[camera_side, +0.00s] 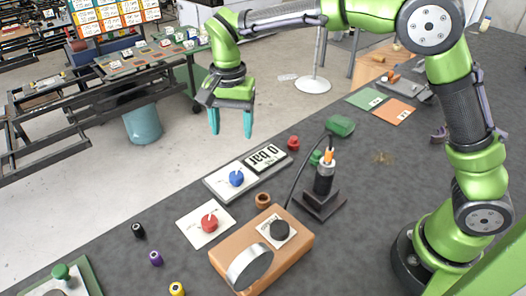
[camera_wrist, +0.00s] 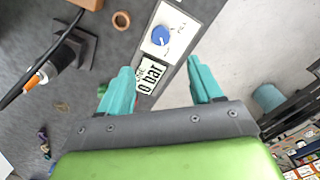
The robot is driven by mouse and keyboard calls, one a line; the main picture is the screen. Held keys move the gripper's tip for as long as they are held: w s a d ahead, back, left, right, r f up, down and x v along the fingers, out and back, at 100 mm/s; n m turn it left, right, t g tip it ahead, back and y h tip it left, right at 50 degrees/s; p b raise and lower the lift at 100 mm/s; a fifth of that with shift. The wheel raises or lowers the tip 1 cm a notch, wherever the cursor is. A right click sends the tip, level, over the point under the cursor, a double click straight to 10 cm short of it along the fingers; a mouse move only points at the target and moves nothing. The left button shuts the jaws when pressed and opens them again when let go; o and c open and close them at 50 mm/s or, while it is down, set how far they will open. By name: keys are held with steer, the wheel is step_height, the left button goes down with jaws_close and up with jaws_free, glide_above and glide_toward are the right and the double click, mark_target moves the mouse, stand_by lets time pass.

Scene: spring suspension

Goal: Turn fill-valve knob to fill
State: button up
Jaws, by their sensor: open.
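A blue knob (camera_side: 236,179) sits on a white panel (camera_side: 221,190) that also carries a "0 bar" display (camera_side: 266,158). A red knob (camera_side: 209,223) sits on a separate white plate (camera_side: 190,236) nearer the camera. The labels are too small to tell which knob is the fill valve. My gripper (camera_side: 231,132) is open and empty, pointing down, well above the panel. In the wrist view, the blue knob (camera_wrist: 162,36) shows beyond and between the fingertips of my gripper (camera_wrist: 158,66), with the display (camera_wrist: 151,76) between the fingers.
An orange box (camera_side: 290,258) with a black knob and metal disc stands nearby. A black stand (camera_side: 322,190) holds an orange-tipped tool with a cable. A brown ring (camera_side: 263,200) and several small coloured knobs lie around. The table edge runs just past the panel.

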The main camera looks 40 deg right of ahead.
mark_target(235, 175)
steer(key=f+m, duration=0.1)
steer(key=f, duration=0.6)
steer(key=f+m, duration=0.1)
steer(key=f, duration=0.7)
steer(key=shift+w+f, duration=0.1)
steer(key=shift+w, duration=0.1)
steer(key=c, duration=1.1)
steer(key=shift+o, duration=0.2)
